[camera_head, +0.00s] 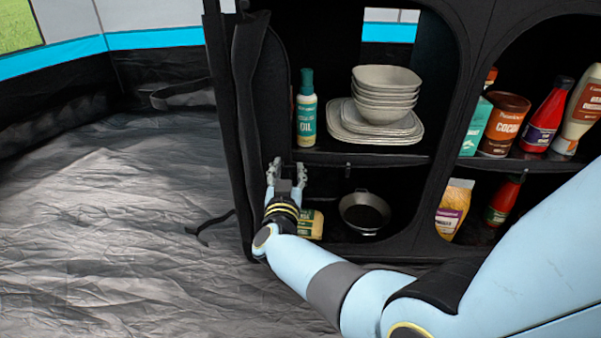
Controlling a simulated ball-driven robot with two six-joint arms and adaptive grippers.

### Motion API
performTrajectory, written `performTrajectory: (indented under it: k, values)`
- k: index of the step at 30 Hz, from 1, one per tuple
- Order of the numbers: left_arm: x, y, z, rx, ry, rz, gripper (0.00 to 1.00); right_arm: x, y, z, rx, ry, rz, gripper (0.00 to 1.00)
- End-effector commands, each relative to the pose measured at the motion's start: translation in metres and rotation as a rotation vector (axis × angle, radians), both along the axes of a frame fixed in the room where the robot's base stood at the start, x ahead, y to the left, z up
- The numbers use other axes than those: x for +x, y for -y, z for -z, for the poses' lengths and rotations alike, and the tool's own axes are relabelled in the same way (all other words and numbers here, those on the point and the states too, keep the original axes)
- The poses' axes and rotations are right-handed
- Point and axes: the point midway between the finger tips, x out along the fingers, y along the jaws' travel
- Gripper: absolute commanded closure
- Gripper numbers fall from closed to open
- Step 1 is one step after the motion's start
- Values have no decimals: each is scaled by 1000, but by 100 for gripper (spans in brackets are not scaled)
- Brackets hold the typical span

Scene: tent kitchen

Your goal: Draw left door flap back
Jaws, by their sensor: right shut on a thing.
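The left door flap (254,95) is black fabric hanging at the left side of the cabinet's left opening. It is folded back to the left, so the shelves behind it show. My right gripper (286,170) is at the lower front edge of the flap, level with the middle shelf. It is shut on the flap, though the fabric between the fingers is hard to make out against the dark. My left gripper is not in view.
The black fabric cabinet (447,110) holds an oil bottle (306,112), stacked bowls (386,85) on plates (375,125), and a pan (364,212) below. Bottles and packets fill the right opening. A strap (213,226) lies left on the clear, creased groundsheet (110,240).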

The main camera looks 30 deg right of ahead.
Motion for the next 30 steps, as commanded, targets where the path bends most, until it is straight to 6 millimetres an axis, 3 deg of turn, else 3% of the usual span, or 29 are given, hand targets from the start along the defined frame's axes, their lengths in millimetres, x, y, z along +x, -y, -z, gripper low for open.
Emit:
performTrajectory:
  k: [13, 14, 18, 30]
  values:
    - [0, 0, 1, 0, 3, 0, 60, 1, -3, 1, 2, -3, 0, 100]
    - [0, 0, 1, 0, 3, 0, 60, 1, -3, 1, 2, -3, 0, 60]
    - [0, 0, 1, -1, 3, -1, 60, 1, -3, 1, 2, -3, 0, 42]
    - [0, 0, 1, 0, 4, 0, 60, 1, -2, 0, 1, -1, 0, 42]
